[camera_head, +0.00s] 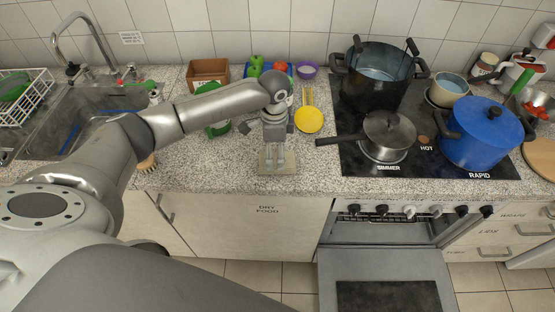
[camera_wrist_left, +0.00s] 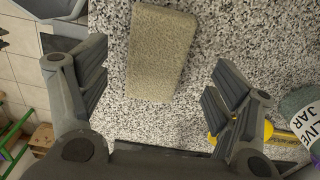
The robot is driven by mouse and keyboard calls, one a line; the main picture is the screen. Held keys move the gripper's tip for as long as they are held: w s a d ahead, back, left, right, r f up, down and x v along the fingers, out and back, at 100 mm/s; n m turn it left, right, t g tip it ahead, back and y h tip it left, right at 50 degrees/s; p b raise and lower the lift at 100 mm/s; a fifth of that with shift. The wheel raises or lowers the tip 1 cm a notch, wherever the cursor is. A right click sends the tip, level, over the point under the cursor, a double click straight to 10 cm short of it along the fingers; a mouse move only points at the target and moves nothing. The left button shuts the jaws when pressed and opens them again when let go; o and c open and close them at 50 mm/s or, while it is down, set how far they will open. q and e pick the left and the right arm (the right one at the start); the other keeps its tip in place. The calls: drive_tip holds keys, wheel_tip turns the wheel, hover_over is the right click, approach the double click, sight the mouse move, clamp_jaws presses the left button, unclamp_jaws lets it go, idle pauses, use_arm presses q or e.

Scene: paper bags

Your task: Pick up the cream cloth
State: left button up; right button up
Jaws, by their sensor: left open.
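The cream cloth (camera_head: 290,166) lies flat on the speckled counter near its front edge, partly hidden behind my left gripper in the head view. In the left wrist view the cream cloth (camera_wrist_left: 160,52) is a beige rounded rectangle. My left gripper (camera_head: 278,148) points down above the cloth. In the wrist view its fingers (camera_wrist_left: 163,85) are wide apart, with nothing between them but counter and the cloth's near end. The cloth lies mostly beyond the fingertips. My right gripper is not in view.
The stove with a black pot (camera_head: 375,88), saucepan (camera_head: 388,135) and blue pot (camera_head: 483,135) is on the right; the saucepan handle reaches left. A yellow utensil (camera_head: 309,119) lies behind the gripper. A sink (camera_head: 75,115) is left. The oven door (camera_head: 380,275) is open below.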

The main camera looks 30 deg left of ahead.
sight(275, 159)
use_arm(q)
drive_tip(key=f, duration=0.2)
drive_tip(key=f+p, duration=0.1)
drive_tip(key=shift+s+d+f, duration=0.1)
drive_tip(key=shift+s+f, duration=0.05)
drive_tip(key=shift+s, duration=0.1)
drive_tip(key=shift+f, duration=0.25)
drive_tip(key=c, duration=1)
drive_tip(key=shift+c, duration=0.2)
drive_tip(key=shift+w+r, duration=0.1)
drive_tip(key=shift+r, duration=0.1)
